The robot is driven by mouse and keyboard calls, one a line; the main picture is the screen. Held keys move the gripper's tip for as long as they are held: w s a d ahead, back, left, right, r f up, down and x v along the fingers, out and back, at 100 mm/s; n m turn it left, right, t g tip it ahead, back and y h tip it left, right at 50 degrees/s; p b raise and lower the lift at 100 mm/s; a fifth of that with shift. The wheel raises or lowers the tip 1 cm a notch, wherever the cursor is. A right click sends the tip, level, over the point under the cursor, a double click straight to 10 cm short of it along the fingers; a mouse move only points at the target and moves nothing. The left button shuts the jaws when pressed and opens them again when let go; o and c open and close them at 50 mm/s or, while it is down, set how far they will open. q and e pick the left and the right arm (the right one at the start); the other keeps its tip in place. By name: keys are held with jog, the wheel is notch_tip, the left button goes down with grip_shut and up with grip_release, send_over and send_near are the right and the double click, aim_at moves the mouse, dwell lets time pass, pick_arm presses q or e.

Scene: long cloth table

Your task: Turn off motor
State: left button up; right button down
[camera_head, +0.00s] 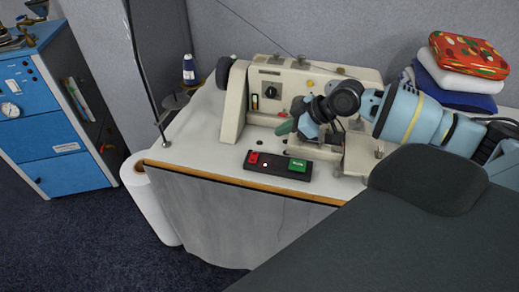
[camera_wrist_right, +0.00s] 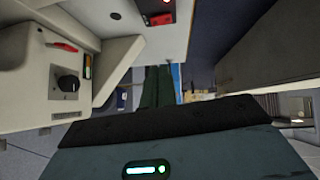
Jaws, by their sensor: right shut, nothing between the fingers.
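A black switch box (camera_head: 278,164) lies on the white table near its wooden front edge. It has a red button (camera_head: 254,158) at its left, a small lit red light, and a green button (camera_head: 297,165) at its right. Part of the box with red on it shows at the top of the right wrist view (camera_wrist_right: 158,13). A cream sewing machine (camera_head: 270,90) stands behind the box. My right gripper (camera_head: 284,128) is in front of the machine, above and behind the box, apart from it. Its dark green fingers (camera_wrist_right: 158,85) are shut and empty. My left gripper is out of view.
A blue thread cone (camera_head: 189,70) stands left of the machine. Folded cloths (camera_head: 455,75) are stacked at the back right. A blue cabinet (camera_head: 50,120) stands at the left. The tabletop left of the box (camera_head: 200,140) is clear.

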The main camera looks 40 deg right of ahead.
send_over(252, 154)
jog(key=s+d, duration=0.1)
jog(key=s, duration=0.2)
notch_tip(252, 154, down, 7)
jog(key=shift+w+d+r, duration=0.1)
jog(key=shift+w+r, duration=0.05)
jog(key=f, duration=0.3)
jog(key=shift+w+d+f, duration=0.15)
jog(key=shift+w, duration=0.05)
jog(key=shift+f, duration=0.55)
